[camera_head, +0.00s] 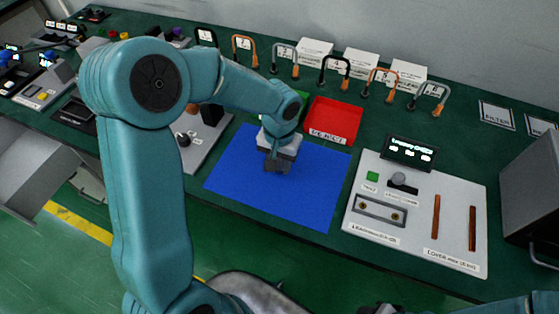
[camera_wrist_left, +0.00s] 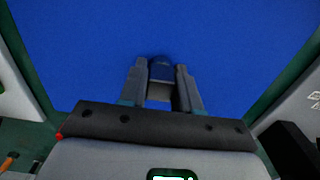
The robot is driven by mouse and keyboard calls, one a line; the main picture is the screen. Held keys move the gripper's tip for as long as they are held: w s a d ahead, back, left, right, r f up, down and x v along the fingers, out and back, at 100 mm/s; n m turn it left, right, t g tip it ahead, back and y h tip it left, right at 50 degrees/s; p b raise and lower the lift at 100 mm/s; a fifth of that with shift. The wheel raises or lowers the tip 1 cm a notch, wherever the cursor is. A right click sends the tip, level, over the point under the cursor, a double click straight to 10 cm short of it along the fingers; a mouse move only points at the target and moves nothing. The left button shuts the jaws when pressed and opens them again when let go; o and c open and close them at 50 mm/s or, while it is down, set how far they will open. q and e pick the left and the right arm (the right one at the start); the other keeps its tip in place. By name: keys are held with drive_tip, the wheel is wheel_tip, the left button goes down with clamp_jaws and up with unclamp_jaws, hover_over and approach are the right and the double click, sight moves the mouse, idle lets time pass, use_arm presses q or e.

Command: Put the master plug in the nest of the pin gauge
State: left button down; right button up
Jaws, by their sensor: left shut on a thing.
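My left gripper (camera_head: 277,168) is low over the blue mat (camera_head: 315,195) in the head view. In the left wrist view its two fingers (camera_wrist_left: 161,82) are closed on a small grey metallic piece (camera_wrist_left: 160,92) with a dark rounded end, which I take to be the master plug. The fingers and wrist hide most of it, and I cannot tell whether it touches the mat. A grey plate with a black block (camera_head: 212,114) and a dark knob (camera_head: 184,140) is left of the mat, partly behind my arm. I cannot tell for sure whether it is the pin gauge; no nest is distinguishable.
A red tray (camera_head: 333,120) is behind the mat, with a green one (camera_head: 300,95) partly hidden beside it. A panel with a display (camera_head: 409,152) and two copper strips is at the right. Several hooked handles and white boxes line the back. The mat's right part is clear.

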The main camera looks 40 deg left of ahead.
use_arm(q)
drive_tip(key=c, duration=1.2)
unclamp_jaws()
drive_tip(key=shift+f, duration=0.15)
drive_tip(key=o, duration=0.4)
